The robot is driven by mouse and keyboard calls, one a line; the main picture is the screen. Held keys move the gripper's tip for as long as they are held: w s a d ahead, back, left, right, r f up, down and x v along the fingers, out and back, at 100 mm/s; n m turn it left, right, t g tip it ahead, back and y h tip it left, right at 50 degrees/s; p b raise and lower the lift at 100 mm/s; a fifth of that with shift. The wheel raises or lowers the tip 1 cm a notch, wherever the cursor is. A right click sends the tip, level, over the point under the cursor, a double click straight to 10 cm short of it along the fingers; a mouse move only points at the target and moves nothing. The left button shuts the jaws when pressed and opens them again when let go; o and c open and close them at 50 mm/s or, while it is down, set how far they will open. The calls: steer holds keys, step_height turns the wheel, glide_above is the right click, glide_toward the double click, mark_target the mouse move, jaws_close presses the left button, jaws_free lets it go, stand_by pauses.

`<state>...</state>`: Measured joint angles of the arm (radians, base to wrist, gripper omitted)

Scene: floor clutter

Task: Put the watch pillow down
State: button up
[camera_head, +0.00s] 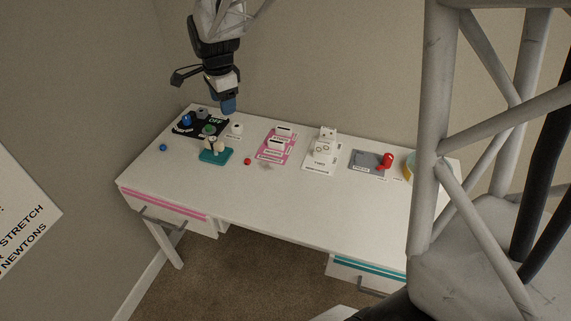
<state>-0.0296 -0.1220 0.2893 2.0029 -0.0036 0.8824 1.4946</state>
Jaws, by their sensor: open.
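My gripper (228,106) hangs at the top left, pointing down above the back left part of the white desk (270,205). A blue piece shows at its lower end; I cannot tell whether it is a fingertip or a separate thing. The jaws are open, and I see nothing clearly gripped. I cannot pick out the watch pillow with certainty. Small beige pieces (215,145) stand on a teal base (222,156) on the desk, below the gripper. The gripper is apart from them.
A black panel with knobs (188,128) lies at the back left. A pink panel (274,151), a white switch (323,150), a grey panel with a red lever (387,160) and red (247,161) and blue (163,147) balls are on the desk. The front middle is clear.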

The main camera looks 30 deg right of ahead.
steer(key=s+d+r+n, duration=0.1)
steer(key=s+n, duration=0.7)
steer(key=s, duration=0.8)
steer(key=s+d+r+n+t, duration=0.1)
steer(key=s+r+n, duration=0.2)
steer(key=s+n, duration=0.5)
steer(key=s, duration=0.8)
steer(key=shift+s+r+n+t, duration=0.15)
steer(key=shift+s+n+t, duration=0.15)
steer(key=shift+s, duration=0.05)
steer(key=shift+d, duration=0.1)
